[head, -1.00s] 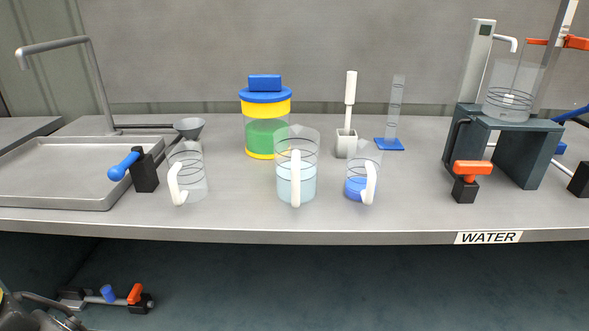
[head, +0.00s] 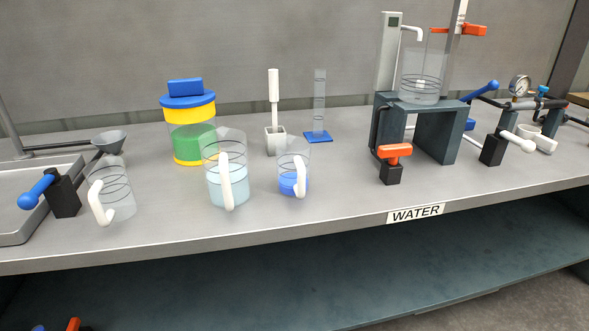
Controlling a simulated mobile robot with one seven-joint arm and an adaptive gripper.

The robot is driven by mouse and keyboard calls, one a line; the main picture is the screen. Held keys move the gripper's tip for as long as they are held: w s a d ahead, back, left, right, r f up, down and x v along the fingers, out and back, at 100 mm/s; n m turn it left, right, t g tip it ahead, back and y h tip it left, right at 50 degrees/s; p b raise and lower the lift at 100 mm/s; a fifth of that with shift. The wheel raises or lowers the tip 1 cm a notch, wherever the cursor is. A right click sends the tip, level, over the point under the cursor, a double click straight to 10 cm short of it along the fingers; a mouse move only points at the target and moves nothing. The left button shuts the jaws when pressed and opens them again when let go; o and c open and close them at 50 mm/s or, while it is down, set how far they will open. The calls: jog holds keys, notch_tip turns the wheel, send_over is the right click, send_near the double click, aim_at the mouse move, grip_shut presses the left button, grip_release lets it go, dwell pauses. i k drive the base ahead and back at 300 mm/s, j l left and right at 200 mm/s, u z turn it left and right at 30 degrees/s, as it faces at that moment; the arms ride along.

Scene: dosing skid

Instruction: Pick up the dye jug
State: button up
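The likely dye jug is a small clear jug (head: 293,172) holding deep blue liquid, with a white handle toward me. It stands upright on the steel bench top. Close to its left stands a larger clear jug (head: 228,183) with pale blue liquid and a white handle. Farther left is an empty clear jug (head: 119,189), also with a white handle. My gripper is not in view, and nothing touches the small jug.
To the right, an orange-handled valve (head: 394,153) stands before a dark stand (head: 438,135) bearing a beaker. Bench front between jugs and valve is clear.

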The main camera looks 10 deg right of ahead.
aim_at(293, 153)
jog(key=j+z, duration=0.2)
jog(key=z, duration=0.2)
jog(key=k+j+z, duration=0.15)
jog(key=z, duration=0.2)
jog(key=j+z, duration=0.15)
jog(key=z, duration=0.25)
jog(key=k+l, duration=0.05)
